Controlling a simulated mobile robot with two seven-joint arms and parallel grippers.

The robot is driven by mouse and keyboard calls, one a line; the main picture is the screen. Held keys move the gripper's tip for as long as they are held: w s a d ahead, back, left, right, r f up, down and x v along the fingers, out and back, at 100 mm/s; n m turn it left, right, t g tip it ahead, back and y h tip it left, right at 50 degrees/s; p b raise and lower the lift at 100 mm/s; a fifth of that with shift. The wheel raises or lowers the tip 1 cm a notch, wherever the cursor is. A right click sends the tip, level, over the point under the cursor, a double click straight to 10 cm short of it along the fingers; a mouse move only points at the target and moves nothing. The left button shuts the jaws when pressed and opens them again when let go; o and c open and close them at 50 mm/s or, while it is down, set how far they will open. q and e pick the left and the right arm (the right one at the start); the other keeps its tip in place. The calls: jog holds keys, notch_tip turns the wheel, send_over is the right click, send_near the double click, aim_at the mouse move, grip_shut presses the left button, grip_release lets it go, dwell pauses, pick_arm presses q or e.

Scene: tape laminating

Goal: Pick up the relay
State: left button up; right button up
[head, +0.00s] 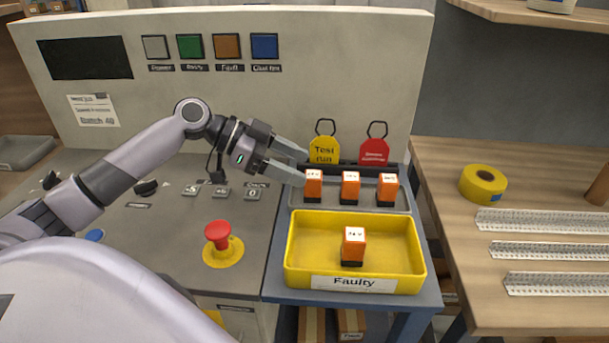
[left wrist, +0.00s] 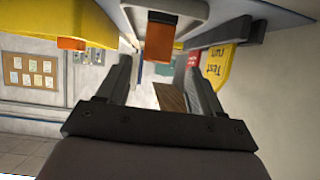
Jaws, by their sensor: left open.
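Three orange relays with white tops and dark bases stand in a row on a grey tray (head: 300,222): the left relay (head: 313,187), middle relay (head: 350,188) and right relay (head: 387,190). Another relay (head: 354,245) stands in the yellow tray labelled Faulty (head: 405,262). My left gripper (head: 304,167) is open and empty, with its fingertips close to the left relay's top. In the left wrist view, an orange relay (left wrist: 160,42) shows ahead between the open fingers (left wrist: 158,72), and another orange block (left wrist: 72,43) shows further left. My right gripper is out of view.
A yellow Test run tag (head: 324,150) and a red tag (head: 374,151) stand behind the relays. A red stop button (head: 218,236) sits on the console left of the trays. A yellow tape roll (head: 483,184) and metal rails (head: 555,250) lie on the right bench.

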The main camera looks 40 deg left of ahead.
aim_at(321, 181)
pick_arm(q)
jog(key=shift+s+a+f, duration=0.15)
jog(key=shift+a+f, duration=0.05)
jog(key=shift+a, duration=0.15)
jog(key=shift+d+g, duration=0.1)
jog(key=shift+g, duration=0.2)
jog(key=p+x, duration=0.2)
jog(key=x, duration=0.4)
jog(key=shift+d+r, duration=0.15)
jog(key=shift+d, duration=0.15)
jog(key=shift+d+f, duration=0.25)
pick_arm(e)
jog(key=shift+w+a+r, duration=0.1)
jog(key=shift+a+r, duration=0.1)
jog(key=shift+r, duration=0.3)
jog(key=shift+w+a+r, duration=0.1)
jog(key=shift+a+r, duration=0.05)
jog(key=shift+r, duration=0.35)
pick_arm(q)
jog(key=c, duration=1.1)
